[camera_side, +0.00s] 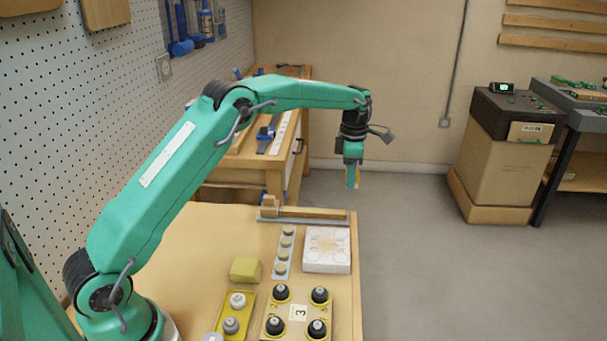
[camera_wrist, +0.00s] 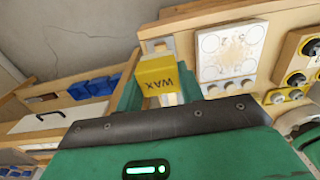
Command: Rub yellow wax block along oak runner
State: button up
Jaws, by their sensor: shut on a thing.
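My gripper (camera_side: 353,182) is shut on a yellow wax block (camera_wrist: 157,75), which carries the word WAX and sits between the green fingers in the wrist view. In the side view only a thin yellowish edge of the block shows beside the fingers. The oak runner (camera_side: 312,212) is a pale wooden strip lying along the far edge of the bench top, with a grey strip along its front. In the side view my gripper hangs above and right of the runner's right end, apart from it. The fingers point down.
A white box (camera_side: 327,250), a strip of round pieces (camera_side: 284,252), a dull yellow block (camera_side: 245,270) and a board of black knobs (camera_side: 298,312) stand nearer on the bench. A second wooden bench (camera_side: 232,177) with blue tools stands behind. Open floor lies to the right.

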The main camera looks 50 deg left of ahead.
aim_at(344, 213)
dwell(0.5)
jog(key=shift+s+a+f, duration=0.2)
jog(key=shift+f, duration=4.35)
jog(key=shift+s+a+f, duration=0.1)
jog(key=shift+s+a, duration=2.3)
jog(key=shift+a, duration=0.05)
jog(key=shift+w+d, duration=2.3)
jog(key=shift+d, duration=0.05)
jog(key=shift+w+d, duration=0.1)
jog(key=shift+w, duration=0.05)
jog(key=shift+r, duration=4.05)
jog(key=shift+s, duration=0.2)
